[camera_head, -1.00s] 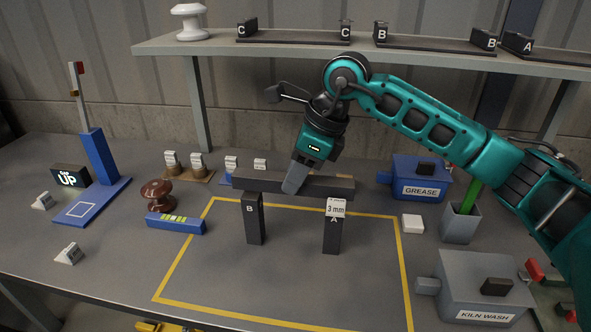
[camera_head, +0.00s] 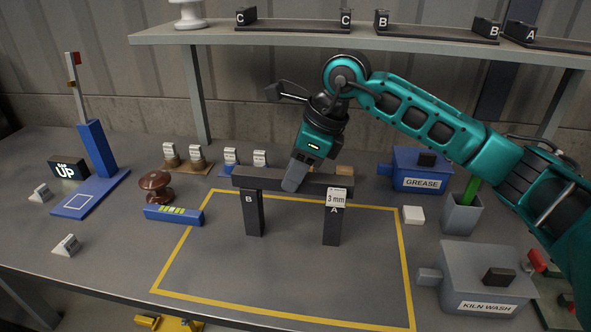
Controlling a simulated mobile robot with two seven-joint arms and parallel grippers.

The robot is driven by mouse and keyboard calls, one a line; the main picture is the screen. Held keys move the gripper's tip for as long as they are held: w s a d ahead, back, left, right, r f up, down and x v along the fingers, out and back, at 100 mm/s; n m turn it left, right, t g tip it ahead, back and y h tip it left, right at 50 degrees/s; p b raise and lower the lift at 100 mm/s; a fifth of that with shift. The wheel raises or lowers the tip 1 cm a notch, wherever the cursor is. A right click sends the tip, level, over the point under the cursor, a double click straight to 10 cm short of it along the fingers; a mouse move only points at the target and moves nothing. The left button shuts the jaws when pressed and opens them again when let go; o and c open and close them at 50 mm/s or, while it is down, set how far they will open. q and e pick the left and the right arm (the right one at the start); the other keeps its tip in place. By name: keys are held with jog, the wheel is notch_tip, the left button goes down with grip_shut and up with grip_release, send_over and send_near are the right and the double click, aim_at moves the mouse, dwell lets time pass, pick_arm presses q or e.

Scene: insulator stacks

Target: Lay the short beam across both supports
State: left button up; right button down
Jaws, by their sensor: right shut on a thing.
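The short beam (camera_head: 258,181) is a dark grey bar. It lies level across the tops of two dark upright supports. The support marked B (camera_head: 254,214) is under its left part and the support marked A (camera_head: 332,227) is under its right part. A white "3 mm" tag (camera_head: 337,197) shows at the top of support A and hides part of the join there. My right gripper (camera_head: 293,180) comes down from above and is shut on the middle of the beam. My left gripper is not in view.
A yellow outline (camera_head: 215,290) surrounds the supports, with clear table in front. A blue block (camera_head: 174,215) and brown insulator (camera_head: 155,186) stand left. The grease box (camera_head: 420,185), white block (camera_head: 413,215), grey cup (camera_head: 461,214) and kiln wash box (camera_head: 475,270) stand right. A shelf (camera_head: 290,36) crosses behind.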

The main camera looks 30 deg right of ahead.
dwell(0.3)
jog(key=c, duration=0.7)
grip_release()
jog(key=shift+f, duration=0.1)
jog(key=shift+c, duration=0.2)
jog(key=shift+d+r, duration=0.1)
jog(key=shift+r, duration=0.2)
jog(key=p+v, duration=0.1)
jog(key=v, duration=1.1)
jog(key=shift+r, duration=0.15)
jog(key=shift+s, duration=0.1)
